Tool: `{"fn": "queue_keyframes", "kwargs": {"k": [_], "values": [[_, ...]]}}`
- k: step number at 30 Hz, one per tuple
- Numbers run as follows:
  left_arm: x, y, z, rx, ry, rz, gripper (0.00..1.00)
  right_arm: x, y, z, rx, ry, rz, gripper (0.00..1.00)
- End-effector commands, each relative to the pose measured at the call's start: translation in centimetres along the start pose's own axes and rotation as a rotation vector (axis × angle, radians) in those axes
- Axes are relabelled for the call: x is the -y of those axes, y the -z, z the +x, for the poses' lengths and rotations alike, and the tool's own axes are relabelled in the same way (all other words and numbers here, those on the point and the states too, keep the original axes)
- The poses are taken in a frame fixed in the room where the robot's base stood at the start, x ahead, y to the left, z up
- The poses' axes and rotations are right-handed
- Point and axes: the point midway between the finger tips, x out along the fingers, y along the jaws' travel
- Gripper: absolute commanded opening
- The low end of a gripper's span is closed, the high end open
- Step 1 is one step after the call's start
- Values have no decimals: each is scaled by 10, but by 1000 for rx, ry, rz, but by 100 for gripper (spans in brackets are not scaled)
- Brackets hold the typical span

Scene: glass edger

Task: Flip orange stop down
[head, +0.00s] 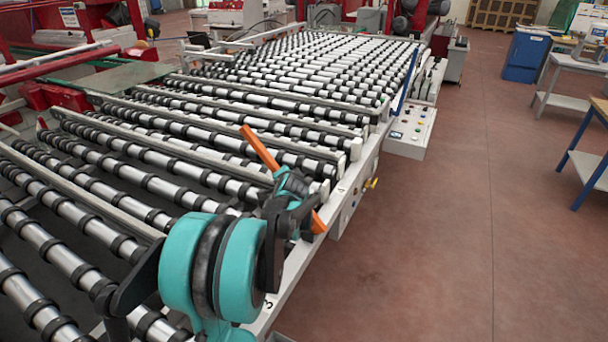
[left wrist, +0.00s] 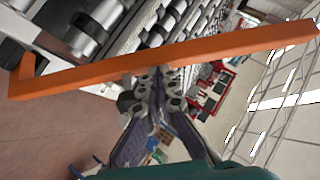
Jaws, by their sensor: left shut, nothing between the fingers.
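The orange stop (head: 261,149) is a long bar at the near right edge of the roller conveyor, tilted up and to the left in the head view. My left gripper (head: 293,187) is at the bar, in front of its middle and hiding part of it. In the left wrist view the orange stop (left wrist: 190,55) crosses the picture, with a short bent end at the left. The left gripper's fingertips (left wrist: 155,78) are shut, with nothing between them, just beside the bar; I cannot tell whether they touch it. My right gripper is in neither view.
The roller conveyor (head: 285,157) fills the left and middle. A control box with buttons (head: 411,131) stands on its right side. A blue cabinet (head: 525,55) and work tables are at the far right. The reddish floor (head: 460,230) on the right is clear.

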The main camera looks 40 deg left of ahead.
Motion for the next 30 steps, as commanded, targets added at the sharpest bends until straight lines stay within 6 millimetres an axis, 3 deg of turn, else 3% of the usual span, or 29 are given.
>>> {"fn": "queue_keyframes", "kwargs": {"k": [6,13,21,30], "values": [[18,-40,38,5,-141,-151,0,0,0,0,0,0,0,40],[21,-81,79,4,-296,-303,0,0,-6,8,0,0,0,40],[11,-121,121,1,-461,-463,0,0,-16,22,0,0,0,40],[-4,-148,148,1,-582,-581,0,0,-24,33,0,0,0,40]]}}
